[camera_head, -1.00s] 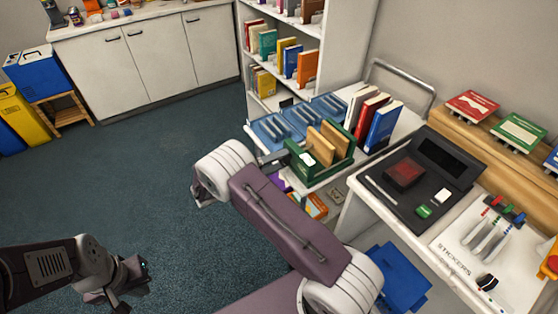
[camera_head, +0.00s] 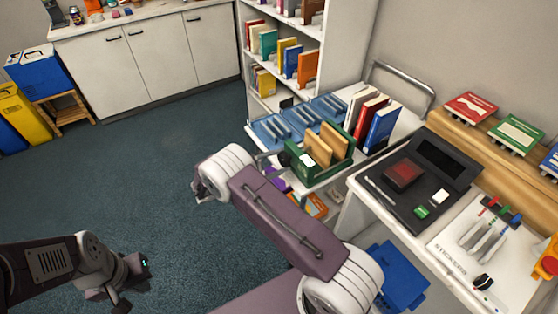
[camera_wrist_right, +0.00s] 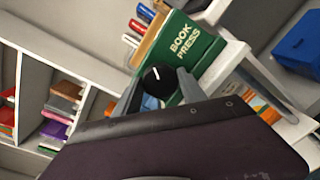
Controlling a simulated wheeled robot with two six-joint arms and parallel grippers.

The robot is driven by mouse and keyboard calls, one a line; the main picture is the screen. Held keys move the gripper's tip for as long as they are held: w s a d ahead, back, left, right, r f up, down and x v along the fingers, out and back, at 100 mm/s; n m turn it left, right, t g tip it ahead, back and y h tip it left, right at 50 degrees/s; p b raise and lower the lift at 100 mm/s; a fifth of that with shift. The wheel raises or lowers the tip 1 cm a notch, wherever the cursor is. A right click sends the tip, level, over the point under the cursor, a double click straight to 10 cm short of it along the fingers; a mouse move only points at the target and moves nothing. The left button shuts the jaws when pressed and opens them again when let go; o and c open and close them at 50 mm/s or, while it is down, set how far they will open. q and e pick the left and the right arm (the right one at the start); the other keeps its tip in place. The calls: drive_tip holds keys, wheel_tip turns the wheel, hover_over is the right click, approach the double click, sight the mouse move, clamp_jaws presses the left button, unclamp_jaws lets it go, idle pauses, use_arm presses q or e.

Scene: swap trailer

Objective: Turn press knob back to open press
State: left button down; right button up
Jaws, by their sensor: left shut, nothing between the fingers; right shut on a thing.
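The green book press (camera_head: 345,164), lettered BOOK PRESS, stands on the white cart with tan boards in it. It also shows in the right wrist view (camera_wrist_right: 205,62). Its round black knob (camera_wrist_right: 158,80) has a white mark pointing roughly up in that view. My right gripper (camera_wrist_right: 160,88) is shut on the knob, one finger on each side. In the head view my own arm hides most of this gripper. My left gripper (camera_head: 128,277) is shut and empty, low over the floor at the left, far from the press.
Blue racks (camera_head: 290,122) and upright books (camera_head: 378,125) stand beside the press. A white table (camera_head: 345,225) with a black device (camera_head: 425,170) and a stickers sheet (camera_head: 465,255) is at the right. A blue bin (camera_head: 400,275) is below. Floor at left is clear.

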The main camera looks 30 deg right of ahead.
drive_tip(key=n, duration=0.4)
drive_tip(key=shift+f+n, duration=0.15)
drive_tip(key=shift+n, duration=0.15)
idle(0.4)
drive_tip(key=o, duration=1.4)
drive_tip(key=shift+c, duration=0.2)
drive_tip(key=a+b, duration=0.1)
drive_tip(key=a, duration=0.8)
drive_tip(key=shift+r, duration=0.2)
drive_tip(key=shift+a, duration=0.1)
